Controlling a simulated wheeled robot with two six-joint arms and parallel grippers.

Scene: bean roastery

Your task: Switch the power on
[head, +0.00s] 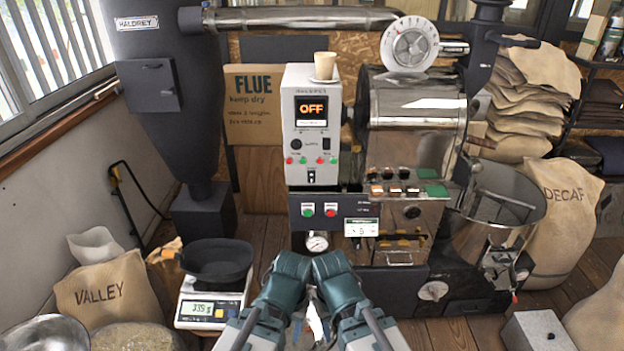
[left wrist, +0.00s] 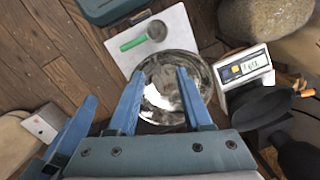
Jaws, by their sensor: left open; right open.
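A white control box (head: 312,130) stands in the middle of the head view. Its lit display (head: 311,110) reads OFF in orange. Under the display are a black knob (head: 295,144), small red and green lights or buttons, and a small switch (head: 311,176). A lower dark panel carries a green button (head: 308,210) and a red button (head: 331,210). I cannot read which control is the power. My right gripper (head: 325,322) is low in front, partly hidden by my arms. My left gripper (left wrist: 160,74) is open and empty above a metal bowl. Both are well below the box.
A cup (head: 324,66) stands on the box. The steel roaster (head: 415,125) is right of it, with more buttons below its drum. A scale (head: 210,304) with a black pan (head: 217,262) is at left. Sacks stand at both sides. The air before the box is free.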

